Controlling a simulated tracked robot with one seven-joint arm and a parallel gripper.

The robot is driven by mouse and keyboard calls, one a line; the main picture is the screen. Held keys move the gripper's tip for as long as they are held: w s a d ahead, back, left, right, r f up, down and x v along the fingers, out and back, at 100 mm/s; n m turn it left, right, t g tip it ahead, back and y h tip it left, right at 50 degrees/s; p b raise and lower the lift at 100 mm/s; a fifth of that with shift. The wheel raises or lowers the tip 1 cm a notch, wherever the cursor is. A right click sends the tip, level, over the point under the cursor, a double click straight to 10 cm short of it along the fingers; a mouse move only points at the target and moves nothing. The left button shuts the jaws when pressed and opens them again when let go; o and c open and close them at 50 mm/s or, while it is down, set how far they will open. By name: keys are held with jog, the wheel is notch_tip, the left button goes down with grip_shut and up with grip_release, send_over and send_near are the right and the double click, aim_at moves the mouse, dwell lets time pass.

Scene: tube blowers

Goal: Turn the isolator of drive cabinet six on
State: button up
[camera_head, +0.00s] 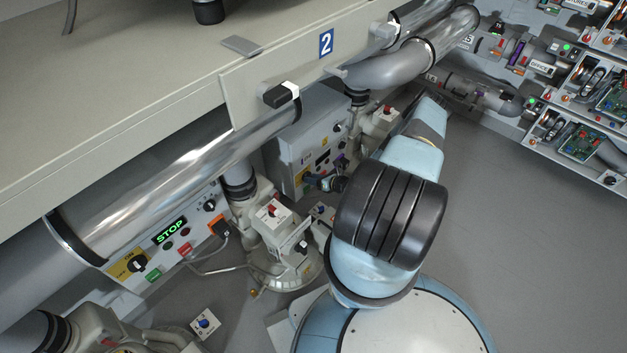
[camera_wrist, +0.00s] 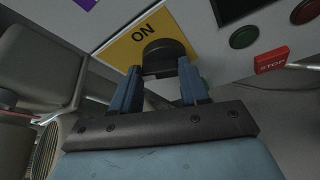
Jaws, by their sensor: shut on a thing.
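A grey drive cabinet (camera_head: 308,135) stands under the bench in the head view; I see no number six on it. In the wrist view the yellow plate (camera_wrist: 122,47) carries the word ON, at the upper left of a black rotary knob (camera_wrist: 165,52). My gripper (camera_wrist: 160,76) has its two blue fingers on either side of the knob's lower part and is shut on it. The fingers hide part of the knob, so I cannot tell which way its pointer faces.
Another cabinet (camera_head: 190,215) with a lit STOP display stands at the left. A grey blower (camera_head: 285,250) stands on the floor between. A metal pipe (camera_head: 190,165) and a panel marked 2 (camera_head: 300,62) hang above. In the wrist view a red STOP button (camera_wrist: 271,59) is at the right.

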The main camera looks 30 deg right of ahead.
jog(key=m+y, duration=0.1)
jog(key=d+m+y, duration=0.1)
jog(key=m, duration=0.2)
jog(key=shift+w+d+f+m+y, duration=0.2)
jog(key=shift+w+m+y, duration=0.1)
jog(key=shift+y, duration=0.1)
jog(key=m, duration=0.1)
jog(key=m+y, duration=0.1)
jog(key=m, duration=0.1)
jog(key=shift+d+f+y, duration=0.15)
jog(key=shift+d+y, duration=0.05)
jog(key=shift+y, duration=0.1)
jog(key=shift+f+m+t+y, duration=0.15)
jog(key=shift+m+t+y, duration=0.25)
jog(key=shift+m, duration=0.8)
jog(key=shift+a+f, duration=0.1)
jog(key=o, duration=1.1)
jog(key=shift+c, duration=0.2)
jog(key=shift+s, duration=0.1)
jog(key=v, duration=1.3)
jog(key=shift+s+d+f, duration=0.15)
jog(key=shift+s+d, duration=0.05)
jog(key=shift+s, duration=0.05)
